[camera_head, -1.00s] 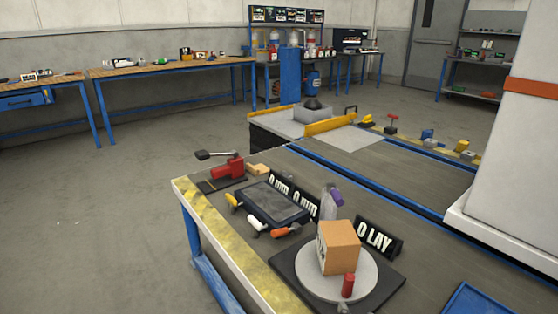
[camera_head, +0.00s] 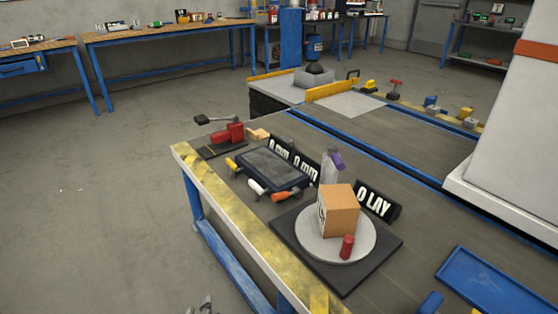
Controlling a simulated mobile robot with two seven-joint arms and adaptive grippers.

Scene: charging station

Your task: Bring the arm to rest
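The tip of what seems to be my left gripper (camera_head: 207,304) shows at the bottom edge, left of the workbench (camera_head: 258,248). It is grey and mostly cut off, so I cannot tell whether it is open or shut. It is apart from the bench items and over the floor area in the picture. My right gripper is not in view. A cardboard box (camera_head: 338,210) sits on a round grey turntable (camera_head: 312,238) on a black base. A red cylinder (camera_head: 347,246) stands at the turntable's front edge.
A blue tray (camera_head: 490,281) is at right. A white column (camera_head: 515,135) stands behind it. Floor at left is clear.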

